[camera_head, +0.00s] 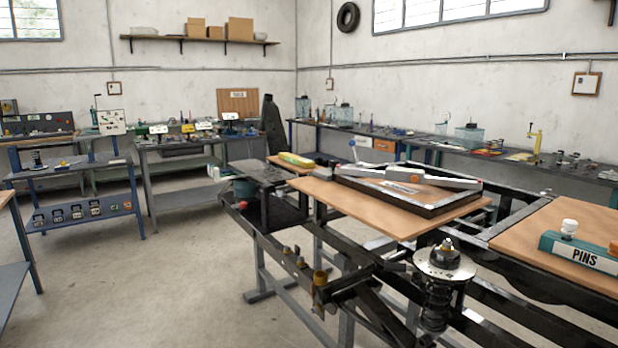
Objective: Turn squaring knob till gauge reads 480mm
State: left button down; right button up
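I cannot tell for sure which part is the squaring knob. A red knob (243,205) sits at the left end of the dark metal frame (490,238), and a brass-coloured fitting (320,279) stands lower on its front side. A lever with a blue ball (352,143) rises behind a black-rimmed tray (440,206). A grey and white bar-like device (435,180) with red details lies across the tray. No gauge reading of 480 mm can be read anywhere. Neither of my grippers shows in the head view.
A spring unit (437,290) with a round top plate stands at the frame's front. A teal PINS box (580,253) sits on the right board (530,228). Workbenches (180,150) line the walls. The concrete floor (150,285) at left is clear.

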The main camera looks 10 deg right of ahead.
aim_at(332, 164)
jog(key=u, duration=0.45)
jog(key=k, duration=0.55)
jog(key=u, duration=1)
jog(key=i, duration=2.1)
jog(key=z, duration=1.15)
jog(key=i, duration=1.15)
jog(key=z, duration=1.2)
